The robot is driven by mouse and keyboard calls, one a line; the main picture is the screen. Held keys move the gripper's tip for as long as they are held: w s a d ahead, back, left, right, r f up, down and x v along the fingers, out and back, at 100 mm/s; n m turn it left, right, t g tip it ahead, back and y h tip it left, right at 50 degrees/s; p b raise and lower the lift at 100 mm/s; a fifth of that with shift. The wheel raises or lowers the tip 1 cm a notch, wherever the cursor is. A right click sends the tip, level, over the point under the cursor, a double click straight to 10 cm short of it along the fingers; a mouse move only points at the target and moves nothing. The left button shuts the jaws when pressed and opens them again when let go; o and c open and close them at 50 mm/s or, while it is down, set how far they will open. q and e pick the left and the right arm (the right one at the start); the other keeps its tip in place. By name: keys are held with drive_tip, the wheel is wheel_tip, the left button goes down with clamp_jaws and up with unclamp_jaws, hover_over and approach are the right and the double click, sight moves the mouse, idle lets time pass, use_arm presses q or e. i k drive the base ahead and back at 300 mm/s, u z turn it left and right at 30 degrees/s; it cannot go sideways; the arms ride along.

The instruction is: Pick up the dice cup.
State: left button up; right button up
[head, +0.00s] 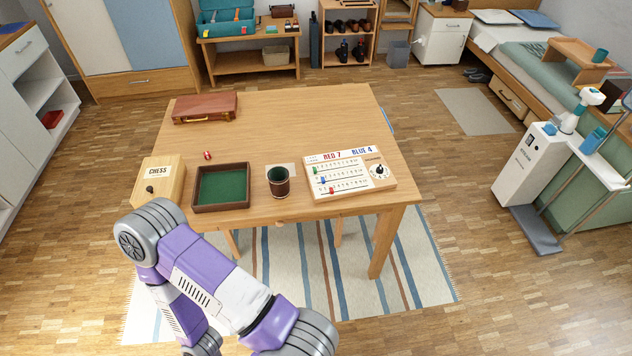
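The dice cup (279,189) is brown with a dark green inside and stands upright on the wooden table near its front edge. It is between a green-lined tray and a white scoreboard, and a pale flat piece shows just behind it. Nothing is touching the cup from above. One of my purple and grey arms is bent in the lower left, in front of the table and apart from the cup. Neither of my grippers shows in the head view.
The green-lined dice tray (221,206), chess box (164,182) and scoreboard (350,174) line the front of the table (300,125). A small red object (208,155) and a brown case (205,108) lie farther back. The table's back right is clear.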

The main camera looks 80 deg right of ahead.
sight(278, 176)
drive_tip(key=z, duration=2.4)
drive_tip(key=k, duration=0.5)
drive_tip(key=z, duration=1.2)
drive_tip(key=i, duration=1.15)
drive_tip(key=u, duration=1.7)
